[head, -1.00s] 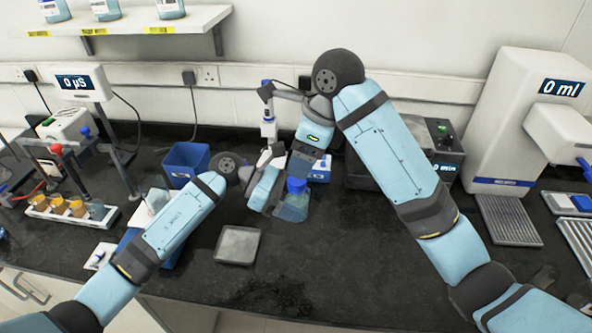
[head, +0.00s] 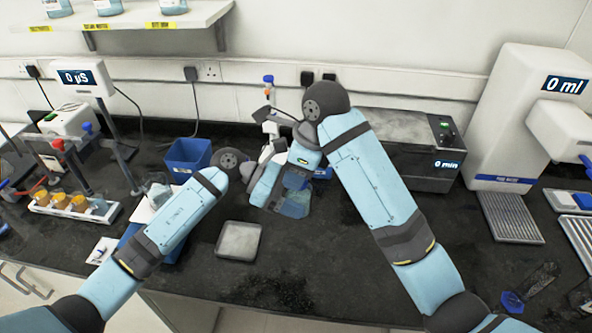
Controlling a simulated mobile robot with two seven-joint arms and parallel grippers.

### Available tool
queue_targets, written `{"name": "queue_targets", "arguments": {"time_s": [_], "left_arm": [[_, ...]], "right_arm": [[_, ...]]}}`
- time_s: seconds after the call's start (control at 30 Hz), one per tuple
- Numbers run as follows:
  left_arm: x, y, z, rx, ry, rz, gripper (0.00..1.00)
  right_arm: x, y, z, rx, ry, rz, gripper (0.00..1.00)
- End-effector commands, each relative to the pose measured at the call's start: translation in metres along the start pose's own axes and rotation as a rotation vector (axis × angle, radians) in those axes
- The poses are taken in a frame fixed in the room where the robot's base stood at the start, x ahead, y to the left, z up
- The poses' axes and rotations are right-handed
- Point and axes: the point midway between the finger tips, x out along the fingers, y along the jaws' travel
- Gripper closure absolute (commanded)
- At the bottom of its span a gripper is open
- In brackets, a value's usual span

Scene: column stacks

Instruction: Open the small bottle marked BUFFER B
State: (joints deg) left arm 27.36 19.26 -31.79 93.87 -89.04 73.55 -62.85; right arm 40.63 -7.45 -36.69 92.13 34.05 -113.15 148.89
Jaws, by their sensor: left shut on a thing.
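A small white bottle (head: 270,129) is upright above the back middle of the bench. Its label is too small to read, so I cannot tell whether it says BUFFER B. My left gripper (head: 272,148) is shut on it from below, with the hand partly hidden by my arms. My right gripper (head: 263,114) is at the bottle's top. The cap is mostly hidden there, and I cannot tell whether the fingers touch it or are closed.
A blue-topped white object (head: 268,82) shows behind my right gripper. A translucent blue bottle (head: 293,204) stands under my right forearm. A blue bin (head: 188,156), grey tray (head: 238,240) and vial rack (head: 72,212) are to the left. A timer box (head: 410,150) is right. The front middle bench is clear.

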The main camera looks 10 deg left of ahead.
Motion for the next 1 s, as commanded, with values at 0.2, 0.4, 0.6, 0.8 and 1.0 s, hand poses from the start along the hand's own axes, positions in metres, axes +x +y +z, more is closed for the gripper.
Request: {"name": "queue_targets", "arguments": {"time_s": [0.2,0.4,0.6,0.8,1.0], "left_arm": [[-0.0010,0.0013,0.0003,-0.001,-0.001,0.004,1.00],[-0.0013,0.0017,0.0002,-0.002,0.000,0.005,1.00],[-0.0017,0.0020,0.0001,-0.003,0.000,0.006,1.00],[-0.0020,0.0023,0.0000,-0.003,0.000,0.007,1.00],[-0.0013,0.0014,0.0002,-0.002,0.000,0.004,1.00]], "right_arm": [[0.0001,0.0012,0.0006,-0.014,0.001,0.006,0.90],[-0.0004,0.0021,0.0006,-0.227,0.000,0.075,0.90],[-0.0002,0.0034,0.0004,-0.287,-0.003,0.095,0.90],[-0.0001,0.0036,0.0005,-0.286,-0.003,0.095,0.48],[-0.0003,0.0028,0.0002,-0.283,-0.003,0.093,0.36]]}}
